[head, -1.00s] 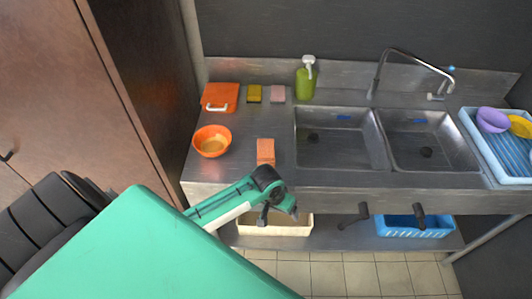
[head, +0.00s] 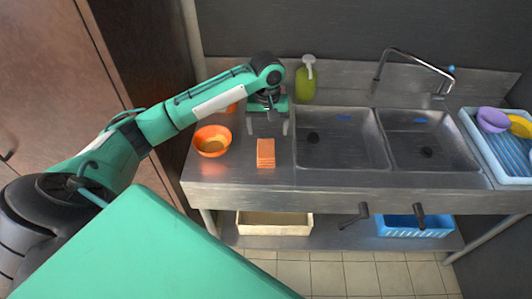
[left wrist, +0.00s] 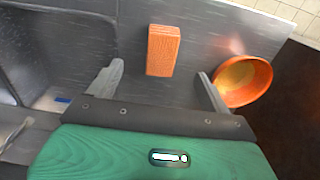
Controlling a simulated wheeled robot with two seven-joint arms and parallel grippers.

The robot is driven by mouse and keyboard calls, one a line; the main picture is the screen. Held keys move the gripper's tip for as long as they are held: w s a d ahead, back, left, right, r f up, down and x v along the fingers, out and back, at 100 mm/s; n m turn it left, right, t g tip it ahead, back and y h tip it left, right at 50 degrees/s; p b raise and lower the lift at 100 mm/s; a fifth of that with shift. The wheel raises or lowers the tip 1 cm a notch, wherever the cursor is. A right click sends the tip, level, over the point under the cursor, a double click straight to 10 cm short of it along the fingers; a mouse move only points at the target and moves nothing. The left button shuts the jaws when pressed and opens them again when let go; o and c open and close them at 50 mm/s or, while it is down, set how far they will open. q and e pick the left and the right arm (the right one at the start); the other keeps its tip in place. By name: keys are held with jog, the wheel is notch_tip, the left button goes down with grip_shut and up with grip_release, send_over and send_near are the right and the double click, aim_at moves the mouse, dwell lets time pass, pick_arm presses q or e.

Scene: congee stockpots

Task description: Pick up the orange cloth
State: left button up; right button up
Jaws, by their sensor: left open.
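The orange cloth (head: 265,153) lies folded in a small block on the steel counter, left of the sinks. It also shows in the left wrist view (left wrist: 163,48), ahead of the jaws and roughly between them. My left gripper (head: 268,132) is open and empty over the counter, just behind the cloth in the head view. In the left wrist view its two fingers (left wrist: 161,73) are spread wide, with nothing between them held. My right gripper is not in view.
An orange bowl (head: 212,141) stands left of the cloth, close to one finger in the left wrist view. A green soap bottle (head: 306,80) stands behind. Two sink basins (head: 335,145) open to the right. A blue rack (head: 490,140) holds purple and yellow bowls.

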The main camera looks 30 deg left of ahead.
aim_at(266, 149)
pick_arm(q)
jog(key=shift+n, duration=0.3)
jog(key=f, duration=0.2)
jog(key=f+p, duration=0.1)
jog(key=f, duration=0.2)
jog(key=a+f+p, duration=0.1)
jog(key=f, duration=0.1)
jog(key=shift+w+a+f, duration=0.1)
jog(key=shift+w+f, duration=0.1)
jog(key=f+p, duration=0.1)
jog(key=f, duration=0.1)
jog(key=w+f+p, duration=0.1)
jog(key=f, duration=0.1)
jog(key=shift+a+f, duration=0.2)
jog(key=shift+f, duration=0.4)
jog(key=c, duration=1.2)
jog(key=shift+o, duration=0.2)
jog(key=shift+r, duration=0.1)
